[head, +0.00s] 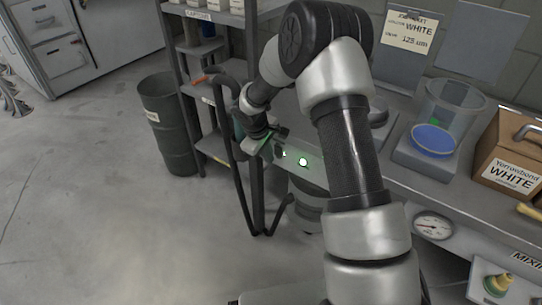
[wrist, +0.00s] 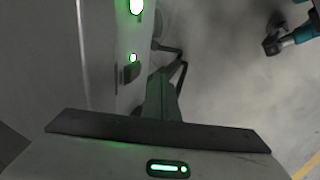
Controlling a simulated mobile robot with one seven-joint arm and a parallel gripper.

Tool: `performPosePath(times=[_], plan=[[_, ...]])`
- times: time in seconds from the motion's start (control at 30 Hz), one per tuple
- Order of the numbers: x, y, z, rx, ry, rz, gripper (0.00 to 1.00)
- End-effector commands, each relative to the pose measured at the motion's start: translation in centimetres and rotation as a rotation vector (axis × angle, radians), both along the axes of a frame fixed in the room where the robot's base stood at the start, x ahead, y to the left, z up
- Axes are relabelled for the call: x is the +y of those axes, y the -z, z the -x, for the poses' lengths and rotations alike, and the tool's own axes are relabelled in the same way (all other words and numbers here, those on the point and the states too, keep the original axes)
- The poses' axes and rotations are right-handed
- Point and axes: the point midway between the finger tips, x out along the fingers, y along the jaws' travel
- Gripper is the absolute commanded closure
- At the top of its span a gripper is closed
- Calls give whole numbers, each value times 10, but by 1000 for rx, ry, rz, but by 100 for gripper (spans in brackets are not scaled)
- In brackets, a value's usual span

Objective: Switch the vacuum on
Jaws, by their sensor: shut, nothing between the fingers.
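A grey panel under the bench edge carries a round green light (head: 302,161), lit. In the wrist view the panel (wrist: 100,50) runs down the left side with a large green light (wrist: 136,6) at the top and a smaller one (wrist: 133,57) below. A dark switch-like block (wrist: 130,74) sits just under the smaller light. My gripper (wrist: 163,78) is shut and empty, its fingers beside this block; I cannot tell if they touch it. In the head view my gripper (head: 262,141) is small and partly dark, left of the green light. A grey drum (head: 308,203) stands below the panel, partly hidden by my arm.
A dark bin (head: 168,124) and a metal shelf rack (head: 215,100) stand to the left. A black hose (head: 236,165) hangs down near the rack. A clear beaker (head: 447,104) and a cardboard box (head: 512,150) stand on the bench. The floor at the left is clear.

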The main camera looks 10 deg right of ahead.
Motion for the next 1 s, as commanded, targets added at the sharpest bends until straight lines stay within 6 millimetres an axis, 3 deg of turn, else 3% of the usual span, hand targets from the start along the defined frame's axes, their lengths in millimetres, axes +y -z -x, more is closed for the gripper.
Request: performPosePath(times=[0.03,0.1,0.43,0.63,1.0], plan=[[4,3,1,0,-2,1,100],[11,-22,7,-4,-2,0,100],[36,-73,33,0,-1,0,100],[40,-83,39,1,0,0,100],[41,-83,39,1,0,0,100]])
